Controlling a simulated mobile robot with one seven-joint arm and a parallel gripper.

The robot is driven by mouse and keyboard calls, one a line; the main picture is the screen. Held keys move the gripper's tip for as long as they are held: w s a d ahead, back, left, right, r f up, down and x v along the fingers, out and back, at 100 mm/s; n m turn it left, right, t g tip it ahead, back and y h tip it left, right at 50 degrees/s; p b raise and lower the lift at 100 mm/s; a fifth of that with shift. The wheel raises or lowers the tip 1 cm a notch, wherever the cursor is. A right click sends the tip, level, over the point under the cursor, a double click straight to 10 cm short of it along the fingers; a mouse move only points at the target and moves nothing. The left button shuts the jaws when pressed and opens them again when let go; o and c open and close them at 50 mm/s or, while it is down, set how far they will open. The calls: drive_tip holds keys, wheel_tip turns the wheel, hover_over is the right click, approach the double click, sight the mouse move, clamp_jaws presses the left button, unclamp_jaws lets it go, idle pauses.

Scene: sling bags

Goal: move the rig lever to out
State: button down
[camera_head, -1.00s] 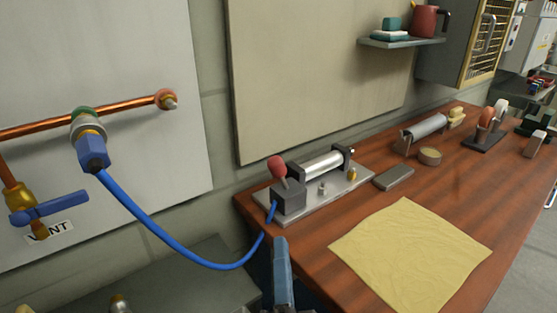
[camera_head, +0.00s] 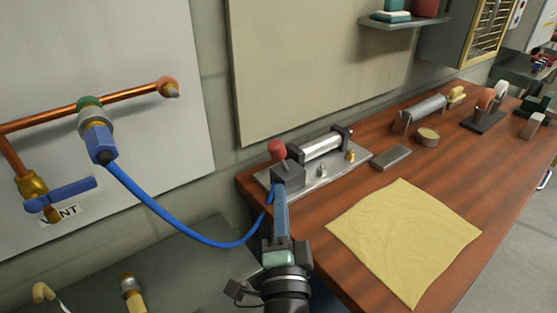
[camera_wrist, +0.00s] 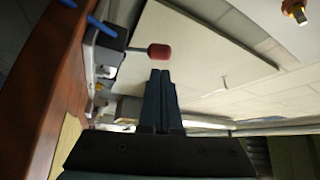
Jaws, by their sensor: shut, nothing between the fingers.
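The rig (camera_head: 325,172) is a metal plate near the left end of the wooden bench, with a silver cylinder (camera_head: 322,146) and a dark grey block (camera_head: 288,177). The lever, with a red knob (camera_head: 277,150), rises from the block and leans a little to the left. My gripper (camera_head: 281,194) has its fingers together and empty, just in front of the block and below the knob in the head view. In the wrist view, the red knob (camera_wrist: 158,51) is just past the fingertips (camera_wrist: 160,73), with a gap visible. No lever position label is readable.
A blue hose (camera_head: 180,225) runs from the wall pipe fitting (camera_head: 98,140) to the block, passing close to my gripper. A yellow cloth (camera_head: 403,240) lies on the bench (camera_head: 462,165). A grey flat block (camera_head: 392,157) lies right of the rig. Air above the cloth is clear.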

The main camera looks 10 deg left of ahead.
sight(278, 154)
drive_tip(key=p+x, duration=0.1)
drive_tip(key=x, duration=0.6)
drive_tip(key=shift+w, duration=0.15)
drive_tip(key=shift+r+p, duration=0.15)
drive_tip(key=shift+p, duration=0.15)
